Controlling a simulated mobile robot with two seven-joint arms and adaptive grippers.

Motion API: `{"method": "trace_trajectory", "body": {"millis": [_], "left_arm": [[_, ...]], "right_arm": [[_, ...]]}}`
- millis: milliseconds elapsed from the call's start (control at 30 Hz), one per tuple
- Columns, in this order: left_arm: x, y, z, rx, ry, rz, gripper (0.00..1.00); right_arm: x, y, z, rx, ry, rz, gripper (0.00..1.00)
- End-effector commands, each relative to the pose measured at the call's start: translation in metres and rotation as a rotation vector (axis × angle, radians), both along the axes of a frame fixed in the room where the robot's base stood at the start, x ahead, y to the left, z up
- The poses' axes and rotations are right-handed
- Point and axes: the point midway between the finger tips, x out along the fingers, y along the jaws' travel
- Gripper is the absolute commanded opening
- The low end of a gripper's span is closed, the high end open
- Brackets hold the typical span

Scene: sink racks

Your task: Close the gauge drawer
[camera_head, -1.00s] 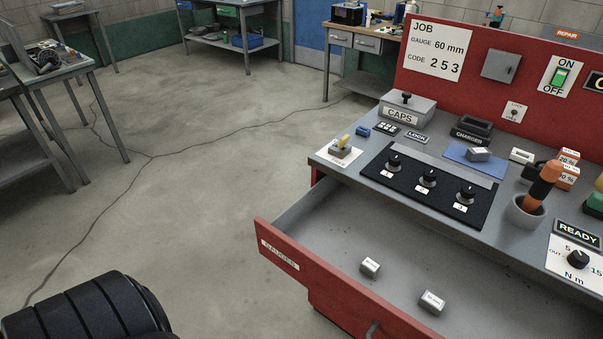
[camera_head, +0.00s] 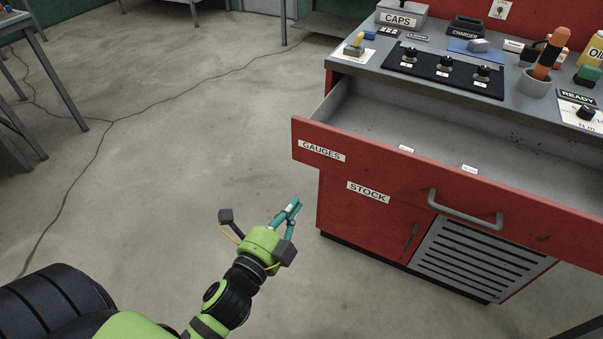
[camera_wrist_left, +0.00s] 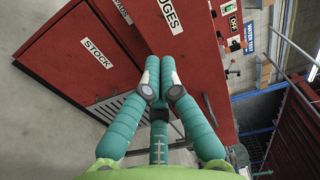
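The gauge drawer (camera_head: 385,166) has a red front with a GAUGES label and a grey handle (camera_head: 465,208). It stands pulled well out of the bench. Two small white-labelled blocks (camera_head: 406,149) show inside, partly hidden by the front. In the left wrist view the red drawer front (camera_wrist_left: 195,65) lies beyond the fingertips. My left gripper (camera_head: 294,205) is left of the drawer's label end and appears apart from it. Its teal fingers (camera_wrist_left: 160,76) are together at the tips, with nothing seen between them. My right gripper is not in view.
Below the drawer is a red STOCK cabinet door (camera_head: 365,220) and a vented panel (camera_head: 470,260). The grey bench top (camera_head: 375,78) carries knobs, a CAPS box (camera_head: 400,17) and an orange-handled tool in a cup (camera_head: 535,83).

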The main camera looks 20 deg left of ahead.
Motion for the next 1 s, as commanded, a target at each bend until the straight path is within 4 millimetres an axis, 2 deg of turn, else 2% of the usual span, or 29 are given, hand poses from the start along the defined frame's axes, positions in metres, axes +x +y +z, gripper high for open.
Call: {"method": "trace_trajectory", "body": {"millis": [133,233,700,833,1000], "left_arm": [[0.009,0.000,0.007,0.012,-0.015,-0.001,0.00],[0.024,-0.001,0.008,0.012,-0.015,-0.001,0.00],[0.117,-0.004,0.007,0.007,-0.011,0.000,0.00],[0.132,-0.005,0.006,0.007,-0.010,0.000,0.00],[0.139,-0.005,0.005,0.007,-0.010,-0.001,0.00]], "right_arm": [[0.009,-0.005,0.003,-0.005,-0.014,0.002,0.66],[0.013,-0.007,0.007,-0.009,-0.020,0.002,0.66],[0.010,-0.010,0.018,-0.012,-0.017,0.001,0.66],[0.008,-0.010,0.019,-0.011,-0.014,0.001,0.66],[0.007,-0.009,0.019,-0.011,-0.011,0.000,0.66]]}}
